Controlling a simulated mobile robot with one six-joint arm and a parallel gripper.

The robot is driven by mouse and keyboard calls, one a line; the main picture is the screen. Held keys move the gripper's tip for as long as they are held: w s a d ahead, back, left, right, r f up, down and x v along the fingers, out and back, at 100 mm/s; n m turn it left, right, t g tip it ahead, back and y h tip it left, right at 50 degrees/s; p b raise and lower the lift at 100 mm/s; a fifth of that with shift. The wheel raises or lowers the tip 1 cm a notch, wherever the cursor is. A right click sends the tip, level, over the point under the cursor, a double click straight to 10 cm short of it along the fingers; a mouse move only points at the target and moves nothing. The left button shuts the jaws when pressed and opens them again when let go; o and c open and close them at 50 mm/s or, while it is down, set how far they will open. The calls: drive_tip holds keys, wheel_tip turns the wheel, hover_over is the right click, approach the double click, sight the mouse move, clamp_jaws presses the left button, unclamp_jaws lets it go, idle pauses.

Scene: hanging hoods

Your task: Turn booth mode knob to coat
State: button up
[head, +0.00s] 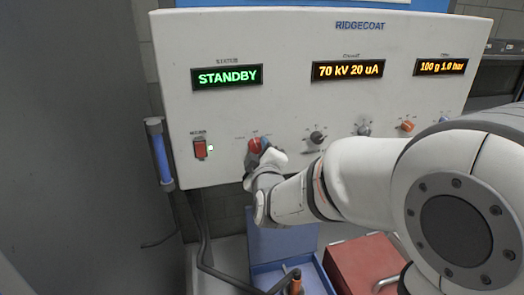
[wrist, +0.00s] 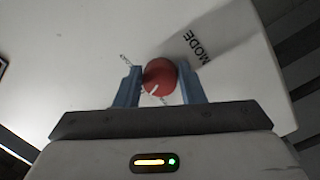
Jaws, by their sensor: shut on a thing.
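The red mode knob (head: 254,146) sits on the lower left of the white control panel, right of the red switch. In the wrist view the knob (wrist: 160,74) is between the two blue fingers of my gripper (wrist: 160,82), with one finger on each side. My gripper (head: 260,150) is shut on the knob. A white pointer line on the knob points to the lower left in the wrist view. The MODE label (wrist: 198,47) is beside the knob. The small position labels around it are partly hidden and too small to read surely.
The panel (head: 300,95) has a green STANDBY display (head: 227,77) and two orange displays. Other knobs, such as a black one (head: 317,137), sit to the right. A red-and-black switch (head: 200,149) is on the left. A blue bin and a red box (head: 360,262) stand below.

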drive_tip(key=shift+a+r, duration=0.35)
drive_tip(key=shift+r, duration=0.2)
idle(0.6)
drive_tip(key=o, duration=0.8)
drive_tip(key=shift+a+f, duration=0.1)
drive_tip(key=shift+o, duration=0.9)
drive_tip(key=shift+f, duration=0.15)
drive_tip(key=shift+s, duration=0.1)
drive_tip(key=s+d+b, duration=0.1)
drive_tip(key=s, duration=0.6)
drive_tip(key=shift+s+d+b, duration=0.25)
drive_tip(key=shift+d+b, duration=0.05)
drive_tip(key=shift+b, duration=0.05)
